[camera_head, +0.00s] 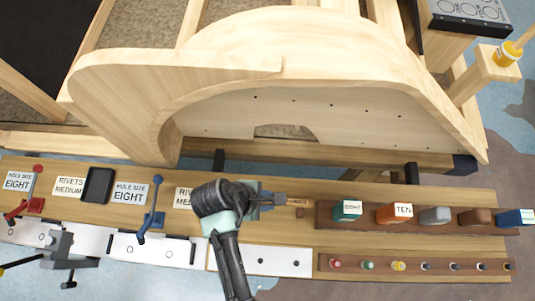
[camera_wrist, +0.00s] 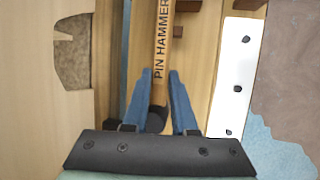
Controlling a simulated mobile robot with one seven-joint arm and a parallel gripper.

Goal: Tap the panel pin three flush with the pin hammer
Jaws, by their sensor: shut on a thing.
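My gripper (camera_head: 278,199) is over the wooden bench in the head view. In the wrist view its two blue fingers (camera_wrist: 161,84) are on either side of the pin hammer's handle (camera_wrist: 161,45), which is wooden and lettered PIN HAMMER. The gripper is shut on it. A dark round end of the hammer shows between the fingers near the palm. In the head view a short length of the handle (camera_head: 298,202) sticks out right of the fingers. The pale curved panel (camera_head: 300,112) behind the bench carries several small dark dots; I cannot tell which is pin three.
A dark wooden rack (camera_head: 455,227) with coloured blocks, some labelled EIGHT and TEN, stands right of my gripper. A lower strip (camera_head: 415,269) holds several small coloured pieces. Red (camera_head: 36,185) and blue (camera_head: 156,195) lever tools and a grey clamp (camera_head: 60,245) stand at left.

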